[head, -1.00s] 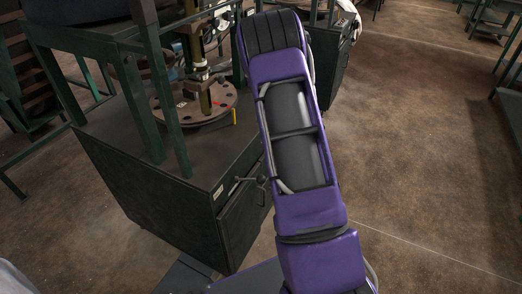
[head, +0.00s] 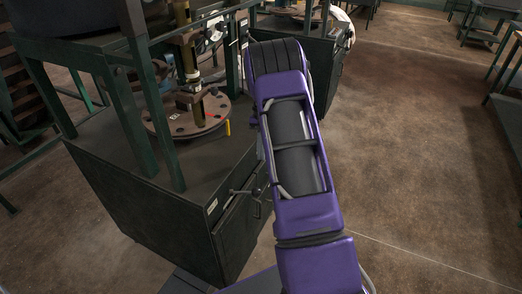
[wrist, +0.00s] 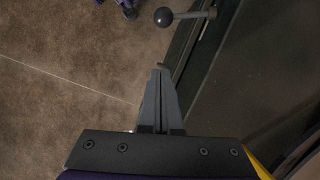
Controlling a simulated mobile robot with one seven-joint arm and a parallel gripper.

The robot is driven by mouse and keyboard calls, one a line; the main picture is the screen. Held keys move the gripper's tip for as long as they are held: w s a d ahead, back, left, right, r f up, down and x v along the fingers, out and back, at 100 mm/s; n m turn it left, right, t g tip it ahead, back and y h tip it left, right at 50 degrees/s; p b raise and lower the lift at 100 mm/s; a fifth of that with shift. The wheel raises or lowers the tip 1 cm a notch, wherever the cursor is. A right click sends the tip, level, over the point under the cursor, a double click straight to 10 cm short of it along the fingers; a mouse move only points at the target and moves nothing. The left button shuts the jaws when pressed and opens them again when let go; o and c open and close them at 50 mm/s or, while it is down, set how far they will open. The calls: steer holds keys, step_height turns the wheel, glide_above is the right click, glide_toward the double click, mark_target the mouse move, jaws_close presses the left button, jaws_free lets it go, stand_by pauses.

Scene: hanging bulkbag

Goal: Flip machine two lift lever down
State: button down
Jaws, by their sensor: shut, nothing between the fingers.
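A dark ball knob (wrist: 163,17) on a short rod (wrist: 190,15) sticks out from the side of a dark green machine (wrist: 205,50) in the wrist view. My gripper (wrist: 160,70) is shut and empty, pointing up the picture below the knob and apart from it. In the head view, a lever (head: 245,191) with thin arms is on the front of the nearest machine's cabinet (head: 150,212). I cannot tell which machine number this is. My gripper is hidden behind my arm in the head view.
The near machine carries a round brown plate (head: 215,112) and green posts on its top. A second machine cabinet (head: 322,55) stands behind my arm. The brown concrete floor (head: 430,160) at the right is mostly clear.

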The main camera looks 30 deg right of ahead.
mark_target(246, 192)
steer(key=s+a+f, duration=0.3)
steer(key=s+f, duration=0.1)
steer(key=f, duration=0.2)
steer(key=shift+s+a+f+b, duration=0.15)
steer(key=shift+s+b, duration=0.2)
steer(key=shift+s+m, duration=0.45)
steer(key=shift+m, duration=0.15)
steer(key=s+a+m+t+y+p, duration=0.1)
steer(key=s+a+m+t, duration=0.2)
steer(key=m, duration=0.7)
steer(key=shift+s+a+m, duration=0.3)
steer(key=shift+s+a, duration=0.65)
steer(key=shift+s, duration=1.15)
steer(key=shift+d, duration=0.1)
